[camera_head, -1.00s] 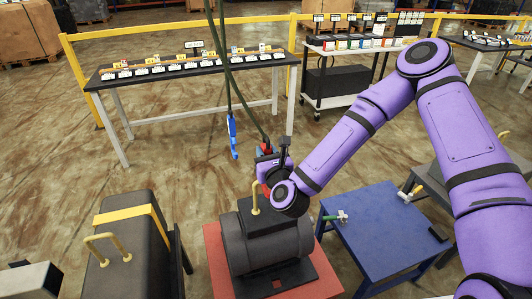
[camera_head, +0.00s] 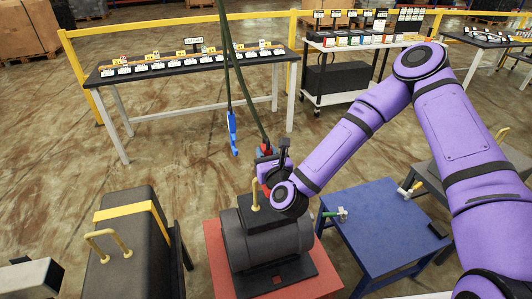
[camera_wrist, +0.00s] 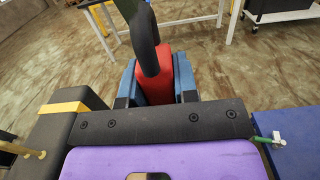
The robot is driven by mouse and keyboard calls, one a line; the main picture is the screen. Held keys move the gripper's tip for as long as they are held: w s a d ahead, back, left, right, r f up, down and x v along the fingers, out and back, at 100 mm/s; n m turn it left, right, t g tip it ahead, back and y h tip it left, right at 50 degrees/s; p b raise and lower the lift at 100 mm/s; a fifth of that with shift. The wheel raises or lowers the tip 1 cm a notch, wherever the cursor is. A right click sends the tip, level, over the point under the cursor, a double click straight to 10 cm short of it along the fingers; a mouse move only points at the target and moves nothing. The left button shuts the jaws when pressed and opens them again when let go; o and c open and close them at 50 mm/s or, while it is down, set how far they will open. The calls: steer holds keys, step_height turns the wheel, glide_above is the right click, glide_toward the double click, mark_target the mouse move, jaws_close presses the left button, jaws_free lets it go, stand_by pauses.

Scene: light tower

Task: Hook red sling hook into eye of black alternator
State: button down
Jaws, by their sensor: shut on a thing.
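The black alternator (camera_head: 268,243) sits on a red stand (camera_head: 216,265), with a yellow eye (camera_head: 255,190) standing up at its top. My gripper (camera_head: 268,165) is just above and right of that eye, shut on the red sling hook. In the wrist view the red hook body (camera_wrist: 153,85) is between the blue finger pads of my gripper (camera_wrist: 156,82), with a dark curved part (camera_wrist: 145,42) above it. In the head view the red hook is mostly hidden by my gripper, and I cannot tell whether it touches the eye.
A blue hook (camera_head: 232,135) hangs on a green sling (camera_head: 228,70) left of my gripper. A black block with a yellow strap and handle (camera_head: 138,240) stands at left. A blue table (camera_head: 375,230) holds small fittings at right. A long bench (camera_head: 200,70) stands behind.

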steer(key=c, duration=0.8)
jaws_free()
steer(key=shift+s, duration=0.1)
steer(key=v, duration=1)
steer(key=shift+s, duration=0.25)
steer(key=shift+d, duration=0.1)
